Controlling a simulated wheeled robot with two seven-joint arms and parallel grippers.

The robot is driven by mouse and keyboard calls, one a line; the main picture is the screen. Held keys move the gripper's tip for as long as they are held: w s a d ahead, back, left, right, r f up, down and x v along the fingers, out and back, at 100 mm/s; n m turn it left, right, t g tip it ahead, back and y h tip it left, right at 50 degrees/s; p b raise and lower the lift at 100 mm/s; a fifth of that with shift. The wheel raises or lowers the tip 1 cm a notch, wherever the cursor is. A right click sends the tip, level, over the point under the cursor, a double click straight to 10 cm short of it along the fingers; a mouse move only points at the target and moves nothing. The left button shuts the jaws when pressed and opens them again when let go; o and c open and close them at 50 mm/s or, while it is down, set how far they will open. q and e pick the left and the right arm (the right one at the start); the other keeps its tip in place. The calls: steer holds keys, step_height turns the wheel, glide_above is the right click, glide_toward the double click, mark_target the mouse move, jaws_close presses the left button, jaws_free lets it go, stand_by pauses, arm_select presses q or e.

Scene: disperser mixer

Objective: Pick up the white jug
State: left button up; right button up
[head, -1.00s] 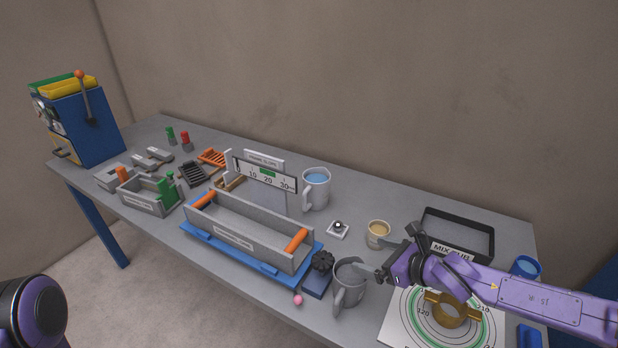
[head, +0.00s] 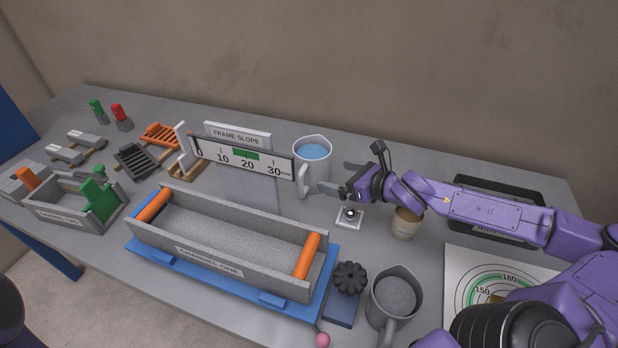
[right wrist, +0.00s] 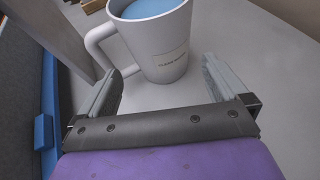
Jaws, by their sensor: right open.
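The white jug (head: 314,170) stands upright at the back of the table, with blue liquid inside and its handle on the left. It also shows in the right wrist view (right wrist: 160,45), ahead of the jaws, its handle towards the left finger. My right gripper (head: 345,179) is open and empty, just right of the jug in the head view. In the right wrist view its two fingers (right wrist: 160,90) are spread wide, with the lower part of the jug beyond and between them. I see no contact. My left gripper is not in view.
A ruler sign (head: 240,160) stands left of the jug. A small white square piece (head: 349,217) and a tan cup (head: 405,224) lie near my right arm. A grey jug (head: 394,298) and a grey trough (head: 225,240) on a blue base are in front.

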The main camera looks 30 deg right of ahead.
mark_target(325, 172)
steer(key=shift+w+a+f, duration=0.1)
steer(key=shift+w+a, duration=0.2)
steer(key=shift+w, duration=0.05)
steer(key=b+x, duration=0.2)
steer(key=x, duration=0.4)
steer(key=shift+w+d+f+b, duration=0.15)
steer(key=shift+w+b, duration=0.1)
steer(key=shift+b, duration=0.1)
steer(key=shift+w, duration=0.1)
steer(key=shift+s+r, duration=0.4)
steer(key=shift+r, duration=0.05)
steer(key=shift+w+f, duration=0.1)
steer(key=c, duration=0.9)
step_height(325, 172, up, 10)
steer(key=p, duration=0.4)
steer(key=shift+w+p, duration=0.1)
steer(key=shift+p, duration=0.3)
